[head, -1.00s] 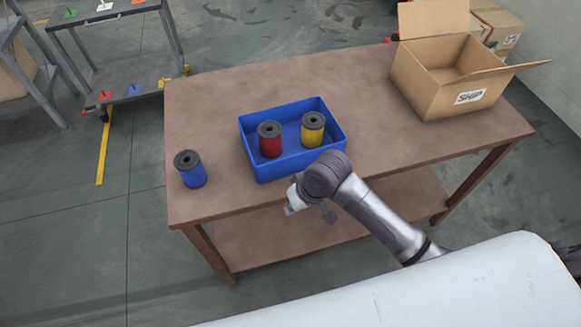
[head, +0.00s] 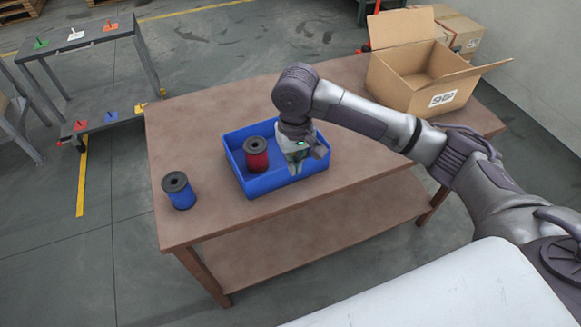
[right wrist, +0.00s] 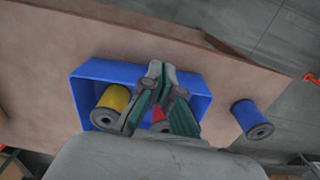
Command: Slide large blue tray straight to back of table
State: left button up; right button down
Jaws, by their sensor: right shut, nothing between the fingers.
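The large blue tray (head: 265,187) sits near the front edge of the brown table (head: 195,125), angled slightly in the head view. A red spool (head: 256,158) stands inside it. A yellow spool (right wrist: 114,98) is also in the tray in the right wrist view, but my arm hides it in the head view. My right gripper (head: 295,170) is shut and empty, pointing down over the right part of the tray. In the right wrist view its fingers partly cover the red spool (right wrist: 160,114). I cannot tell whether they touch anything. My left gripper is out of view.
A blue spool (head: 179,191) stands on the table left of the tray. An open cardboard box (head: 400,80) is at the table's right back. The tabletop behind the tray looks clear. A grey rack (head: 105,122) with coloured pegs stands beyond at left.

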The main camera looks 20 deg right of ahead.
notch_tip(320, 180, down, 9)
jog(key=shift+r+p, duration=0.15)
jog(key=shift+p, duration=0.25)
jog(key=shift+w, duration=1.25)
jog(key=shift+w+a+p, duration=0.1)
jog(key=shift+w+p, duration=0.2)
jog(key=shift+w, duration=0.45)
